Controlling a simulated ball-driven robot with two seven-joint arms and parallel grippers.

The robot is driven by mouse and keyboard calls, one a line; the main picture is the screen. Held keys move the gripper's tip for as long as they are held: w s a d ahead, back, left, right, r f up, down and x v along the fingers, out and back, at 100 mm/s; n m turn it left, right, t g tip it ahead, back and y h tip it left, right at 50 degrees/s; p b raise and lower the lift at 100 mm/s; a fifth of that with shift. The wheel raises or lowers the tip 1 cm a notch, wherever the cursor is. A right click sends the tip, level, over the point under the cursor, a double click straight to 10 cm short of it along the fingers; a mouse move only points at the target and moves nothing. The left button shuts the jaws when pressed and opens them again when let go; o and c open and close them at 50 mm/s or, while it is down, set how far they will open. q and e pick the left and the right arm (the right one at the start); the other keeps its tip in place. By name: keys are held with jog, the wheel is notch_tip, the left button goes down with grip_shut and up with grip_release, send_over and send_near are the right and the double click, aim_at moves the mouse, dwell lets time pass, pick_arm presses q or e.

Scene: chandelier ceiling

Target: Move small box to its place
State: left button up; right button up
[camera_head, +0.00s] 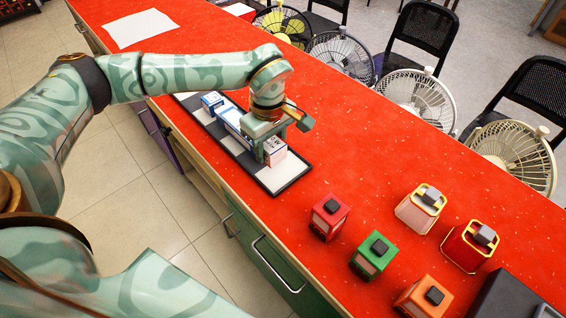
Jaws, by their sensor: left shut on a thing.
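My left gripper (268,148) reaches in from the left over the counter. It is shut on a small white and pale pink box (276,158), which it holds over or in the near part of the black tray (292,184). The fingers cover part of the box, and I cannot tell whether it touches the tray floor. The tray has white compartments. A blue and white box (211,101) and another white and blue box (230,118) stand in its farther part. My right gripper is not in view.
On the red counter (350,130), red (329,217), green (373,256), orange (424,297), pink (420,209) and dark red (468,246) lantern-like blocks stand at lower right. A white sheet (140,29) lies far left. Fans (415,95) and chairs line the far edge.

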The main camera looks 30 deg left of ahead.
aim_at(281, 170)
pick_arm(q)
jog(key=shift+w+d+f, duration=0.25)
jog(key=shift+d+f, duration=0.15)
jog(key=shift+f, duration=0.15)
jog(key=shift+w+d+f, duration=0.25)
jog(key=shift+d+f, duration=0.1)
jog(key=shift+f, duration=0.2)
jog(key=f, duration=0.1)
jog(key=f+b, duration=0.2)
jog(key=shift+w+d+f, duration=0.1)
jog(key=shift+d+f, duration=0.15)
jog(key=shift+f, duration=0.1)
jog(key=shift+r, duration=0.1)
jog(key=o, duration=1)
